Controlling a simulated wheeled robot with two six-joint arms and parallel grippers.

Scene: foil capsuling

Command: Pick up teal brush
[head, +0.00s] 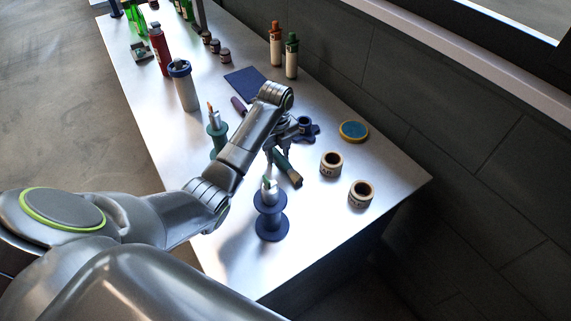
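The teal brush (282,162) lies on the table, its brown and pale end toward the front right. Its far end is partly hidden by my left gripper. My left gripper (274,150) points down at the brush's far end, at the end of the arm that crosses the table. Its fingers are small and partly covered, so I cannot tell whether they are open or touch the brush. My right gripper is not in view.
A dark blue spool stand (271,226) stands just in front of the brush, and a teal one (217,138) stands left. Two tape rolls (331,164) (361,194) and a blue-yellow roll (353,131) lie right. A dark blue object (308,128) sits behind the gripper.

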